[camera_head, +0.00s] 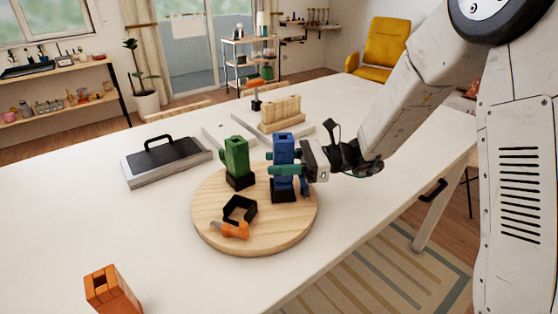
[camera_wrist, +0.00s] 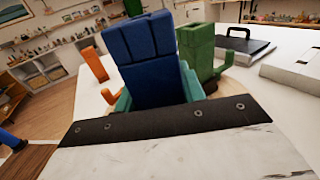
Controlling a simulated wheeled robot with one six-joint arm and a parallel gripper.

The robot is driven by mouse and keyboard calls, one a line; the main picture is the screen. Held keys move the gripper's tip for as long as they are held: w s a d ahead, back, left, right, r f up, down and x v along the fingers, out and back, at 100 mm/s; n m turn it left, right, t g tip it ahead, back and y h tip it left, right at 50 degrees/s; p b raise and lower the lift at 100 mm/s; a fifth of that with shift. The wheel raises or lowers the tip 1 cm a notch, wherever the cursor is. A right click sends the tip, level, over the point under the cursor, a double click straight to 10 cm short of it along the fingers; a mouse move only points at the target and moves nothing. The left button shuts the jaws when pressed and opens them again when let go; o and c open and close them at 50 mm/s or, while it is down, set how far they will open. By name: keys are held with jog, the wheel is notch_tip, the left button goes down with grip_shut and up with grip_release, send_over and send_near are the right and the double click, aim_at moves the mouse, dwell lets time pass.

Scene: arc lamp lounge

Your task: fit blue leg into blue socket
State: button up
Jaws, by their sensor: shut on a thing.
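The blue leg (camera_head: 284,149) stands upright over the round wooden board (camera_head: 215,212). My gripper (camera_head: 285,170) comes from the right, with its teal fingers closed around the blue leg's middle. In the wrist view the blue leg (camera_wrist: 145,65) fills the centre between the teal fingers. A black socket-like piece (camera_head: 284,197) shows at the leg's lower end. I cannot tell how far the leg sits in it. Blue marks on the socket are hidden or too small to tell.
A green leg (camera_head: 236,156) stands in a black base just left of the blue one. An empty black socket (camera_head: 240,207) with an orange part (camera_head: 230,231) lies in front. An orange block (camera_head: 112,291) stands front left. A black-handled case (camera_head: 165,160) lies behind left.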

jog(key=shift+f, duration=1.2)
jog(key=o, duration=1.3)
jog(key=shift+w+d, duration=0.15)
jog(key=shift+d, duration=1.8)
jog(key=shift+w+d, duration=0.1)
jog(key=shift+d, duration=1.85)
